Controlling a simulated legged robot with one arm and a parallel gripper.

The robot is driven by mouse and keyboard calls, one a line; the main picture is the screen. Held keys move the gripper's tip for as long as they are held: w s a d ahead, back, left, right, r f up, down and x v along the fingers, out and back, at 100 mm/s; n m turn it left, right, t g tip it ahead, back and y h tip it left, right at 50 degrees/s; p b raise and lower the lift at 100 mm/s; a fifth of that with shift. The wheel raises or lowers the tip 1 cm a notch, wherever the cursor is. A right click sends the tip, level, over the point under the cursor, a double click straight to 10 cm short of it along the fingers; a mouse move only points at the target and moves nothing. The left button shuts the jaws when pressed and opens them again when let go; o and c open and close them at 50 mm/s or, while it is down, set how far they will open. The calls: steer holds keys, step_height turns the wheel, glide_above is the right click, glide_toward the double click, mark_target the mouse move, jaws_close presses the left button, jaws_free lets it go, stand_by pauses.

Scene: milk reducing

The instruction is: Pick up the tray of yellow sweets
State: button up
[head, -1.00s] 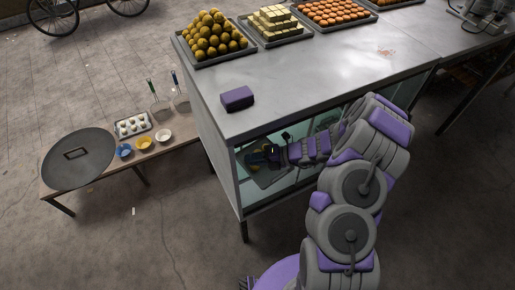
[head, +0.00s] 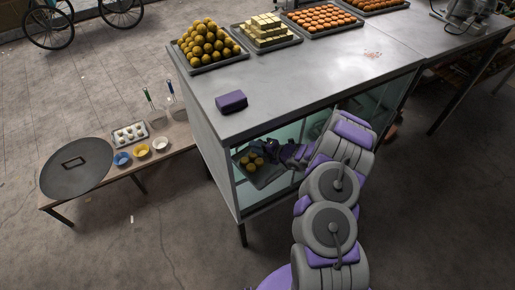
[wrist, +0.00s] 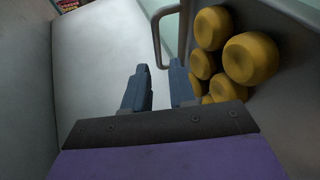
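The tray of yellow sweets (head: 267,181) sits inside the glass-fronted case under the counter. It is dark, with several round yellow sweets (head: 251,163) on it. In the wrist view the yellow sweets (wrist: 250,58) fill the right side, and a metal loop handle (wrist: 156,38) stands out from the tray's edge. My gripper (head: 283,151) is inside the case, at the right of the sweets. In the wrist view my gripper (wrist: 159,68) has its fingers apart, with the handle's lower end close to the tips. I cannot tell whether they touch it.
The case's metal counter (head: 300,85) is just above my arm and carries a purple block (head: 231,101) and trays of other sweets. Its front frame (head: 232,198) borders the opening.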

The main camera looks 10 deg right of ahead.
steer(key=b, duration=0.1)
glide_above(244, 153)
step_height(244, 153, down, 2)
steer(key=shift+f, duration=0.15)
steer(key=shift+w+a+f, duration=0.1)
steer(key=shift+w+a, duration=0.15)
steer(key=shift+w+d, duration=0.1)
steer(key=shift+w, duration=0.1)
steer(key=shift+a+f, duration=0.1)
steer(key=shift+a, duration=0.1)
jaws_close()
